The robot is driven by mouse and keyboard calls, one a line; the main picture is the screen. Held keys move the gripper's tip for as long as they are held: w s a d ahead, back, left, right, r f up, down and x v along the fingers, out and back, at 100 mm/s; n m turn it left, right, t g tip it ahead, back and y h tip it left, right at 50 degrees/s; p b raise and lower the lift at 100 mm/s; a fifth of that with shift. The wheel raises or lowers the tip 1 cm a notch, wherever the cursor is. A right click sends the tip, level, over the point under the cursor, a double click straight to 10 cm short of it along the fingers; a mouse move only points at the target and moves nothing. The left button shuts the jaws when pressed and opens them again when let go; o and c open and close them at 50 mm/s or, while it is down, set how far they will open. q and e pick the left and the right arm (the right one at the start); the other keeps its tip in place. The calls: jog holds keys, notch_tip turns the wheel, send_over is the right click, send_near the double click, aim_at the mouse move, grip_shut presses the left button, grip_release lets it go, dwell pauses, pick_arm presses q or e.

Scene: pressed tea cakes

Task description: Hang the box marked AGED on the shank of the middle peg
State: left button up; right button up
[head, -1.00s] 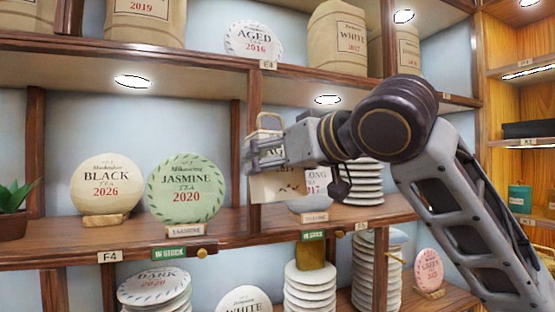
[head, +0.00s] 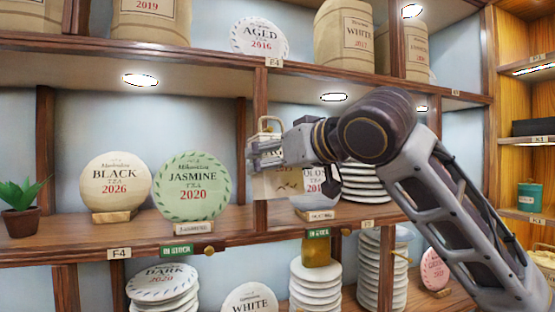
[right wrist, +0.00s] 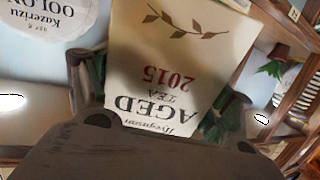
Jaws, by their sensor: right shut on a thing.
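The cream box marked AGED (head: 278,186) hangs upright in the head view, with its handle loop (head: 269,123) on top. My right gripper (head: 263,154) is shut on it, in front of the middle shelf. The right wrist view shows the box (right wrist: 165,65) upside down between the fingers, reading AGED TEA 2015. Brass peg knobs show along the shelf's front edge: one at the left (head: 209,250) and one further right (head: 346,232). A brass rod (head: 402,257) shows right of them. The box is above the edge, apart from these pegs. My left gripper is not in view.
The shelf edge (head: 60,258) carries green IN STOCK tags (head: 177,250). Jasmine (head: 192,190) and Black (head: 115,185) tea cakes stand left of the box. An Oolong cake (head: 318,187) is partly hidden behind it. A gold object (head: 321,251) sits below the edge.

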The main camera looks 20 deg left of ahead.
jog(key=shift+w+a, duration=0.4)
jog(key=shift+w, duration=0.25)
jog(key=shift+w+a+f+p, duration=0.35)
jog(key=shift+w+f, duration=0.15)
jog(key=shift+f, duration=0.1)
dwell(0.4)
jog(key=o, duration=1)
jog(key=shift+o, duration=0.2)
jog(key=v, duration=1.2)
